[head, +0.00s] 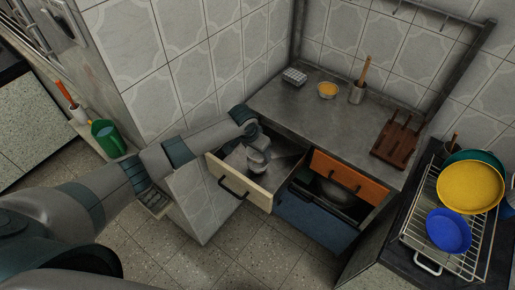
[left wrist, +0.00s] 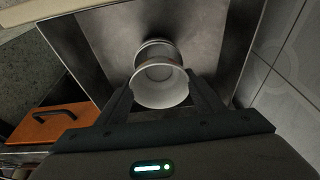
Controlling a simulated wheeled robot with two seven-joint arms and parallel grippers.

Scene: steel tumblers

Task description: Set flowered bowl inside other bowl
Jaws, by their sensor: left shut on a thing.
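My left gripper (head: 258,158) reaches down into the open cream-fronted drawer (head: 236,188) in the head view. In the left wrist view the left gripper (left wrist: 163,100) has its fingers on both sides of a pale grey, round, cup-like bowl (left wrist: 160,93) and is shut on it. The bowl's open mouth faces the wrist camera. Another round rim (left wrist: 154,44) shows just behind it; I cannot tell whether this is a second bowl or part of the same one. No flower pattern can be made out. My right gripper is not in view.
A yellow-filled bowl (head: 327,90), a steel cup with a wooden handle (head: 357,94) and a wooden rack (head: 397,139) stand on the counter (head: 320,117). Orange (head: 337,172) and blue (head: 312,222) drawers are beside the cream one. A dish rack (head: 426,240) holds plates at right.

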